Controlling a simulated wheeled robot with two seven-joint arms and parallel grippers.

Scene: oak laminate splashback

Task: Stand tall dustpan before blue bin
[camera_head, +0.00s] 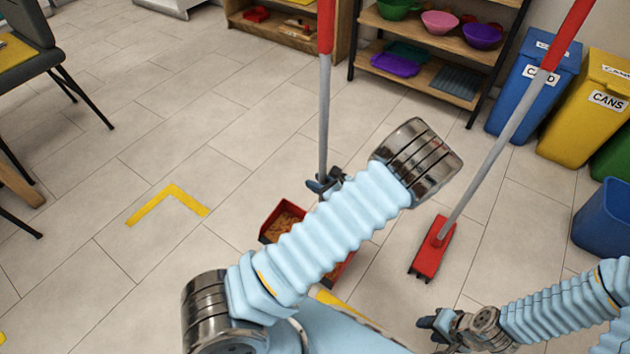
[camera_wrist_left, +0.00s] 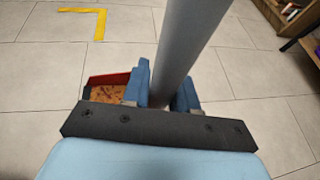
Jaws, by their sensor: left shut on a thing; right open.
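The tall dustpan has a red pan (camera_head: 271,214) with tan and reddish litter in it and an upright grey pole (camera_head: 324,110) with a red upper part. My left gripper (camera_head: 325,184) is shut on that pole, above the pan. In the left wrist view the pole (camera_wrist_left: 192,40) passes between the fingers (camera_wrist_left: 172,94). My left arm hides much of the pan, so I cannot tell whether it touches the floor. A blue lidded bin (camera_head: 515,105) stands at the upper right; an open blue bin (camera_head: 603,222) is at the right edge. My right gripper (camera_head: 427,323) is open and empty.
A red-headed broom (camera_head: 432,250) with a tilted pole stands right of the dustpan. A yellow CANS bin (camera_head: 582,115) and a green bin (camera_head: 613,155) are at the right. A shelf (camera_head: 440,37) stands behind. Yellow corner tape (camera_head: 170,188) marks clear floor at left.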

